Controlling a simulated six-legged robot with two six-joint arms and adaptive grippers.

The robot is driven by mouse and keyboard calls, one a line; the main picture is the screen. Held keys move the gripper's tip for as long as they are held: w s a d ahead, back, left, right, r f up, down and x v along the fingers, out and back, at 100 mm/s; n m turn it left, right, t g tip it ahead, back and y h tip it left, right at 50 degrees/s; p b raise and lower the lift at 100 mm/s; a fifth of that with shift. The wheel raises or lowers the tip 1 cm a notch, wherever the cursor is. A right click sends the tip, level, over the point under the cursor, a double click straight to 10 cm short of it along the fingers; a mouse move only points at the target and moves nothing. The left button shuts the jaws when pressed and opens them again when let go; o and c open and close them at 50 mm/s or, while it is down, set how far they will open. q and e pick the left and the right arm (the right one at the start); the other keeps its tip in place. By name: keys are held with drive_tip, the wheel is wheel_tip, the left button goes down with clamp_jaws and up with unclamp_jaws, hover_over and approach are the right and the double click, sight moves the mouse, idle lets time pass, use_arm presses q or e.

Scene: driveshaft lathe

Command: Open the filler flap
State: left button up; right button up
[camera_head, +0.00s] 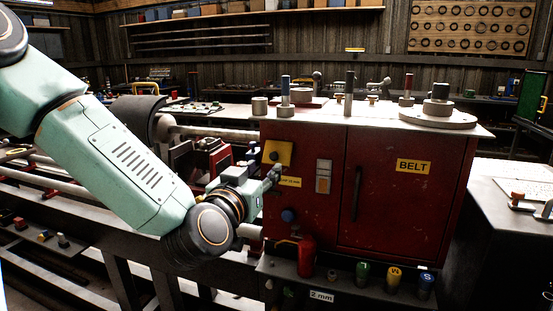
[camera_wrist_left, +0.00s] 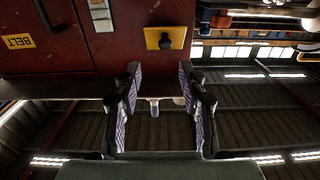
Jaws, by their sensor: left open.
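A yellow square plate (camera_head: 279,152) with a dark round knob sits on the front of the red cabinet (camera_head: 405,205), near its upper left corner. It looks like the filler flap and lies flat against the cabinet. It also shows in the left wrist view (camera_wrist_left: 178,34), above the fingers. My left gripper (camera_head: 274,176) is in front of the cabinet, just below the plate, and partly covers its lower edge. In the left wrist view the fingers (camera_wrist_left: 158,92) are spread apart with nothing gripped. I cannot tell whether they touch the cabinet. My right gripper is not in view.
A door with a dark vertical handle (camera_head: 357,193) and a BELT label (camera_head: 413,166) is right of the plate. A blue knob (camera_head: 288,216) and a red cylinder (camera_head: 306,256) are below. Pegs and discs stand on the cabinet top. The lathe bed extends left.

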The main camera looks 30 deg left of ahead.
sight(273, 156)
use_arm(q)
drive_tip(key=w+a, duration=0.1)
drive_tip(key=w, duration=0.1)
drive_tip(key=w+a, duration=0.1)
drive_tip(key=shift+w+a+f, duration=0.2)
drive_tip(key=shift+w, duration=0.15)
drive_tip(key=w, duration=0.3)
drive_tip(key=shift+d+r+b, duration=0.1)
drive_tip(key=shift+d+b, duration=0.1)
drive_tip(key=shift+b, duration=0.2)
drive_tip(key=shift+w+a, duration=0.2)
drive_tip(key=shift+a, duration=0.3)
drive_tip(key=shift+w+d, duration=0.2)
drive_tip(key=shift+d, duration=0.1)
drive_tip(key=shift+c, duration=0.7)
drive_tip(key=shift+s+a, duration=0.15)
drive_tip(key=shift+a, duration=0.05)
drive_tip(key=c, duration=0.5)
clamp_jaws()
